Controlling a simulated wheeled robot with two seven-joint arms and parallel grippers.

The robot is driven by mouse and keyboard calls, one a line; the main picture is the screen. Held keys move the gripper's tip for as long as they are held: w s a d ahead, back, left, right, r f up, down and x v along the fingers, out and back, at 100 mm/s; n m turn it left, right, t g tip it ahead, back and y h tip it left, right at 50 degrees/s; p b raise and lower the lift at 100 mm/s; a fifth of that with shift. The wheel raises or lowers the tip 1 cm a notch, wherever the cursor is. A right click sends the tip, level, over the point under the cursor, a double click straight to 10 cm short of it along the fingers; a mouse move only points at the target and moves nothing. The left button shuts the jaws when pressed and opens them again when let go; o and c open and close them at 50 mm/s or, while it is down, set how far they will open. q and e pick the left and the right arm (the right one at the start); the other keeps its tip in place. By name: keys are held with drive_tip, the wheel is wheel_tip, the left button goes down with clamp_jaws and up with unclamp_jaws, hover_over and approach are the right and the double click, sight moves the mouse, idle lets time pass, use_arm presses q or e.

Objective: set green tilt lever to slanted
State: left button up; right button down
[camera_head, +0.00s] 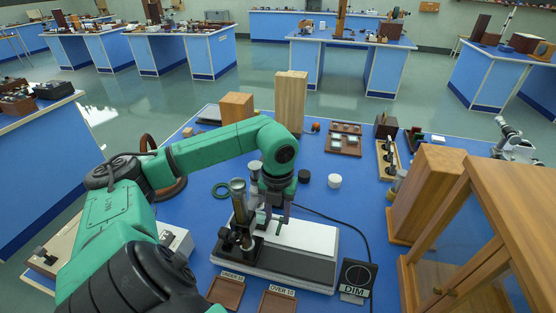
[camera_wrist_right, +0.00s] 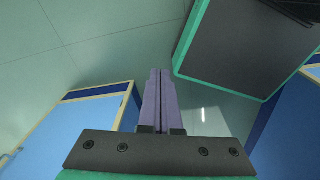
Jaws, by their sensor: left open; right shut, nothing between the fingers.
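The instrument (camera_head: 300,262) stands on the blue bench, with a white top plate (camera_head: 308,235) and a dark column with an eyepiece tube (camera_head: 238,212) at its left. My left gripper (camera_head: 276,226) points down over the white plate, just right of the column, its purple fingers apart. A small dark green upright piece (camera_head: 280,229) shows by the fingertips and looks like the tilt lever. Its angle and any contact with the fingers cannot be made out. My right gripper (camera_wrist_right: 158,75) shows only in the right wrist view, its purple fingers together and empty, away from the instrument.
Brown trays (camera_head: 226,291) and a DIM dial box (camera_head: 356,278) lie in front of the instrument. Wooden blocks (camera_head: 291,100) and a wood-framed case (camera_head: 480,255) stand around.

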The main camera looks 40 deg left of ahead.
sight(278, 231)
use_arm(q)
drive_tip(key=f, duration=0.2)
drive_tip(key=f+p, duration=0.1)
drive_tip(key=f, duration=0.2)
drive_tip(key=shift+w+a+f, duration=0.1)
drive_tip(key=shift+w+a, duration=0.05)
drive_tip(key=shift+w, duration=0.05)
drive_tip(key=shift+f, duration=0.2)
drive_tip(key=shift+s, duration=0.1)
use_arm(e)
drive_tip(key=shift+w+a+r, duration=0.6)
drive_tip(key=shift+w, duration=0.05)
use_arm(q)
clamp_jaws()
